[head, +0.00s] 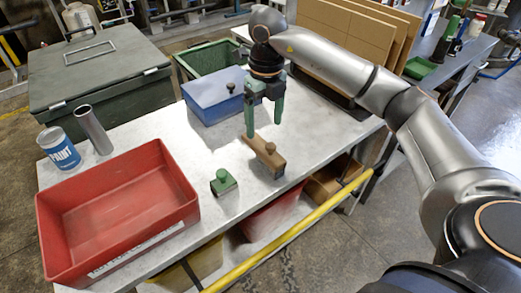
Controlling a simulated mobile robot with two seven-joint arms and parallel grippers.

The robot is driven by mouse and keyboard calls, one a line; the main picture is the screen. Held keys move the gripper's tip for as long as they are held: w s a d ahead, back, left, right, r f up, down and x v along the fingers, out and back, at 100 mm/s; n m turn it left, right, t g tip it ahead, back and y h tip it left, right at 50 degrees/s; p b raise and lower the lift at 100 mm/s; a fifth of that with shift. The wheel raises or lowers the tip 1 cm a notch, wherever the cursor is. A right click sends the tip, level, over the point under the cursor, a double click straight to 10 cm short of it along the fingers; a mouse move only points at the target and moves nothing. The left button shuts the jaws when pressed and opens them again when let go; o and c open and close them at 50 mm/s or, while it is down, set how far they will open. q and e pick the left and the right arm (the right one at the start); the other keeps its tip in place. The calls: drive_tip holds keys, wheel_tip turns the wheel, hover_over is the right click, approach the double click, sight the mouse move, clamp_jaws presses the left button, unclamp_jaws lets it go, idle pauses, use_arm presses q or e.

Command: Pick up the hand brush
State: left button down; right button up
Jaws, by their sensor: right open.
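A brown wooden block with a round knob, which looks like the hand brush (268,158), lies on the grey metal table (205,150) near its front edge. My right gripper (264,128) points down with its green fingers spread, at the back end of the brush. Its left fingertip overlaps that end in the picture; I cannot tell whether it touches. Nothing is between the fingers. My left gripper is not in view.
A small green block with a knob (223,183) sits left of the brush. A red tray (117,210), a paint can (60,150), a metal cylinder (94,131) and a blue box (213,98) stand on the table. A yellow rail (290,233) runs along the front.

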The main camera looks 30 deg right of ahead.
sight(267, 157)
drive_tip(key=shift+s+d+f, duration=0.1)
drive_tip(key=shift+d+f, duration=0.2)
wheel_tip(267, 157, down, 6)
drive_tip(key=shift+s, duration=0.1)
drive_tip(key=f, duration=0.2)
drive_tip(key=f+p, duration=0.1)
drive_tip(key=f, duration=0.1)
drive_tip(key=shift+s+f, duration=0.1)
drive_tip(key=shift+s, duration=0.2)
drive_tip(key=shift+f, duration=0.6)
drive_tip(key=shift+w, duration=0.1)
clamp_jaws()
